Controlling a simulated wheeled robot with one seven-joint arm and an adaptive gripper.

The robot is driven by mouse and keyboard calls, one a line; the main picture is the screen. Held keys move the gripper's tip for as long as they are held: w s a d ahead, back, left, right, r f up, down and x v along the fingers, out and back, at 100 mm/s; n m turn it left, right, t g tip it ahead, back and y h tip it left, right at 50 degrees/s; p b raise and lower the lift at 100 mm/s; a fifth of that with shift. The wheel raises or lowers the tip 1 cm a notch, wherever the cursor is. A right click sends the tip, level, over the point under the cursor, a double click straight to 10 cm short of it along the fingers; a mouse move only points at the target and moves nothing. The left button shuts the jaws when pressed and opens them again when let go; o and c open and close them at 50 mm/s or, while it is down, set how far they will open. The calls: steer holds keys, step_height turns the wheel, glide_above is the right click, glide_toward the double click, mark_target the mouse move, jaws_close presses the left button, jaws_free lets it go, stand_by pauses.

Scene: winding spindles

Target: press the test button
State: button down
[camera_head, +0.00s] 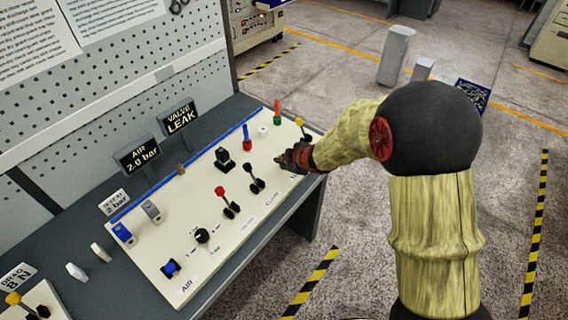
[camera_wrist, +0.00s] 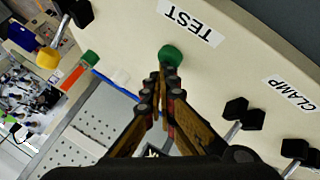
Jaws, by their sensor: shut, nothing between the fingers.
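The test button is a green round cap (camera_wrist: 170,55) on the pale panel (camera_wrist: 225,75), beside the label TEST (camera_wrist: 190,22) in the wrist view. My gripper (camera_wrist: 166,75) is shut and empty, with its fingertips right at the near edge of the cap and overlapping it in the picture. I cannot tell whether they touch it. In the head view my gripper (camera_head: 281,159) is at the right end of the sloping panel, low over its surface, and the button is hidden there by the gripper.
Toggle levers with black, red and yellow knobs stand on the panel, including a yellow-knobbed lever (camera_head: 300,123) just behind my gripper. Red and blue indicator posts and a white cap (camera_head: 263,131) are near the back edge. The CLAMP label (camera_wrist: 291,92) is beside black clips.

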mark_target(282, 165)
steer(key=shift+r+p, duration=0.9)
steer(key=shift+p, duration=0.1)
step_height(282, 165, up, 5)
steer(key=p, duration=0.5)
stand_by(0.6)
